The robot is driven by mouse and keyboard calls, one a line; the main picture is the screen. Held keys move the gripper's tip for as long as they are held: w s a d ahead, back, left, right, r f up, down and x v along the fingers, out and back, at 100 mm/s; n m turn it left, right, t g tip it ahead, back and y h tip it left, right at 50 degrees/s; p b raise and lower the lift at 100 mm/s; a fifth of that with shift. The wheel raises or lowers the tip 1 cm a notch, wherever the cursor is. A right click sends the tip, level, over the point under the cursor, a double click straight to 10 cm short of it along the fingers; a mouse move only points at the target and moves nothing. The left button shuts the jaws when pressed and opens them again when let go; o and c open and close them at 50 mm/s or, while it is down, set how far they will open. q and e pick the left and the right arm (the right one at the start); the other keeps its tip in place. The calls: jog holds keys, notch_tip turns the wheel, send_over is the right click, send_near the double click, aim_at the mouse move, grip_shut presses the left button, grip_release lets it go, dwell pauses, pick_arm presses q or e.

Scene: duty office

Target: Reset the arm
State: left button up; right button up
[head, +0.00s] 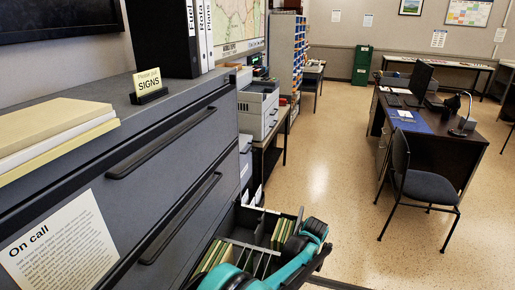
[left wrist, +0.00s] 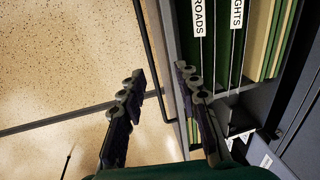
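My left arm (head: 290,265) reaches in from the bottom of the head view over an open drawer (head: 252,222) of the grey filing cabinet; its fingers cannot be made out there. In the left wrist view my left gripper (left wrist: 160,76) is open, with its two fingers well apart and nothing held. The drawer's dark front bar (left wrist: 152,60) shows between the fingers; whether they touch it I cannot tell. The drawer holds green and cream files, with one labelled ROADS (left wrist: 198,40) in the left wrist view. My right gripper is in neither view.
A desk (head: 440,130) and a chair (head: 420,185) stand to the right. The floor (head: 320,140) between is clear.

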pick_arm(q)
jog(key=s+a+r+n+t+h, duration=0.1)
jog(key=s+a+r, duration=0.2)
jog(key=a+r, duration=0.55)
jog(key=s+a+r+n+t+h, duration=0.1)
jog(key=s+a+r, duration=0.2)
jog(key=a+r, duration=0.55)
jog(key=s+a+n+t, duration=0.1)
jog(key=s+a+t, duration=0.3)
jog(key=s+a, duration=1.1)
jog(key=shift+s+a+n, duration=0.15)
jog(key=shift+s+n, duration=0.25)
jog(key=shift+s, duration=0.55)
